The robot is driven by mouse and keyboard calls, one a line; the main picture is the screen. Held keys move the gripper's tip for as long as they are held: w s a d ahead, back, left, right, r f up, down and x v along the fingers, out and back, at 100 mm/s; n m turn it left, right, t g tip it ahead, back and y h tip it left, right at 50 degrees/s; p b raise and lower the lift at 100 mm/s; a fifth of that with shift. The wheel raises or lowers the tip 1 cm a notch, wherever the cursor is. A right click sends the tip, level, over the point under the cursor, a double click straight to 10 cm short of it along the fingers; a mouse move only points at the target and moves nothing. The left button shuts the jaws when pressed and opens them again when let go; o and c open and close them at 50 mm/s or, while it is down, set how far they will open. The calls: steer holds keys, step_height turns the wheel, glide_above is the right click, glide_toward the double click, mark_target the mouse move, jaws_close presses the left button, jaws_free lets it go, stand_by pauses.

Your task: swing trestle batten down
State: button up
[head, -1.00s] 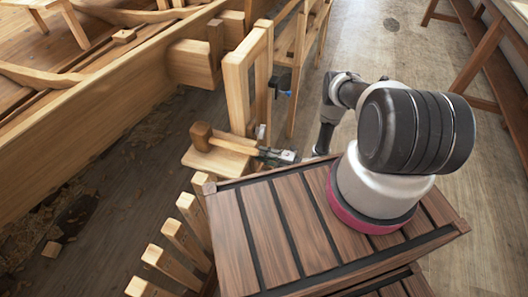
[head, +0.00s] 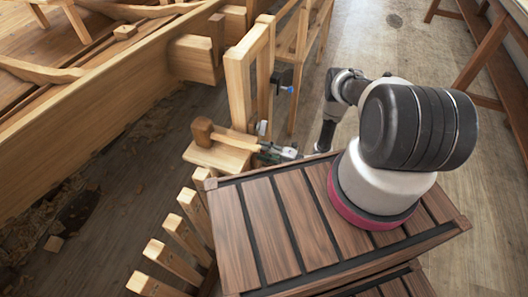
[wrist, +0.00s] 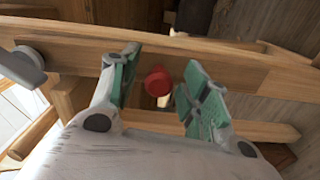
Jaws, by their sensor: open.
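In the wrist view a long wooden batten (wrist: 230,62) runs across the picture, with a red round knob (wrist: 158,82) at its lower edge. My gripper (wrist: 163,72) is open, its green-padded fingers apart on either side of the knob. I cannot tell how near the knob is, and no touch shows. In the head view my gripper (head: 272,150) is small, beside the foot of the upright wooden trestle frame (head: 239,92). The red knob cannot be made out there, and I cannot pick out the batten surely.
A wooden mallet (head: 203,131) lies on a small wooden stand (head: 213,158) left of my gripper. A dark clamp (head: 284,78) with blue shows on the trestle. The planked hull (head: 120,95) fills the left. Upright wooden pegs (head: 180,237) stand below. Floor (head: 390,50) is clear at upper right.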

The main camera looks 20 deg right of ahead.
steer(key=v, duration=1.1)
steer(key=shift+s+d, duration=0.25)
steer(key=shift+d, duration=0.05)
